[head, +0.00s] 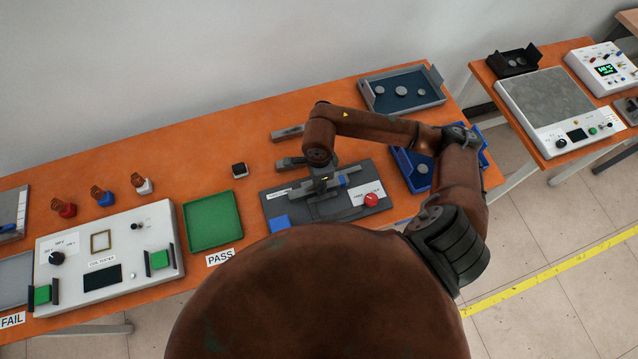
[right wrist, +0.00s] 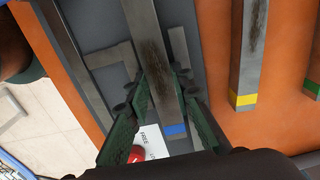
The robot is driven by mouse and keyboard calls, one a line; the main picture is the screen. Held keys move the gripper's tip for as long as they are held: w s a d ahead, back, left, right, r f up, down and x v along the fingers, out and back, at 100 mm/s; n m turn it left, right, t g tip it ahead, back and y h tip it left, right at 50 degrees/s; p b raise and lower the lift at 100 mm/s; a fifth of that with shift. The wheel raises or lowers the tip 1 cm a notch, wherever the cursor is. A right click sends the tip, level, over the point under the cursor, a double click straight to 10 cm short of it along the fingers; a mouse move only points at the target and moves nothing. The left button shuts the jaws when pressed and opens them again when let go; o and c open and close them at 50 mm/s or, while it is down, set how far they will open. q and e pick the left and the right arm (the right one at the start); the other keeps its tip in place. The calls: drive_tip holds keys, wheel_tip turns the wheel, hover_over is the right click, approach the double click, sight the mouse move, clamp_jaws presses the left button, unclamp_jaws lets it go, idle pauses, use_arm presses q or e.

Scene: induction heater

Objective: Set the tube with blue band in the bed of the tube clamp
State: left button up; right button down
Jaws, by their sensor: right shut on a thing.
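The tube with blue band (right wrist: 155,60) is a long grey bar with a dark streak and a blue band near its lower end in the right wrist view. My right gripper (right wrist: 168,105) is shut on it, with one green finger pad along each side. In the head view the gripper (head: 324,182) is over the tube clamp (head: 283,206), a dark grey base plate with raised ledges. I cannot tell whether the tube touches the clamp's bed. My left gripper is not in view.
A yellow-banded tube (right wrist: 247,60) and a green-banded piece (right wrist: 313,85) lie beside the clamp. A red knob (head: 371,200) sits on the clamp's FREE/LOCK label. A green tray (head: 213,220), grey tray (head: 402,105) and blue tray (head: 405,176) stand around it.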

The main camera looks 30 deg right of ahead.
drive_tip(key=shift+f+b, duration=0.25)
drive_tip(key=shift+b, duration=0.1)
drive_tip(key=c, duration=1.7)
unclamp_jaws()
drive_tip(key=shift+f, duration=0.15)
drive_tip(key=shift+r+p, duration=0.35)
drive_tip(key=shift+r, duration=0.05)
wheel_tip(320, 180, up, 12)
drive_tip(key=shift+r, duration=0.1)
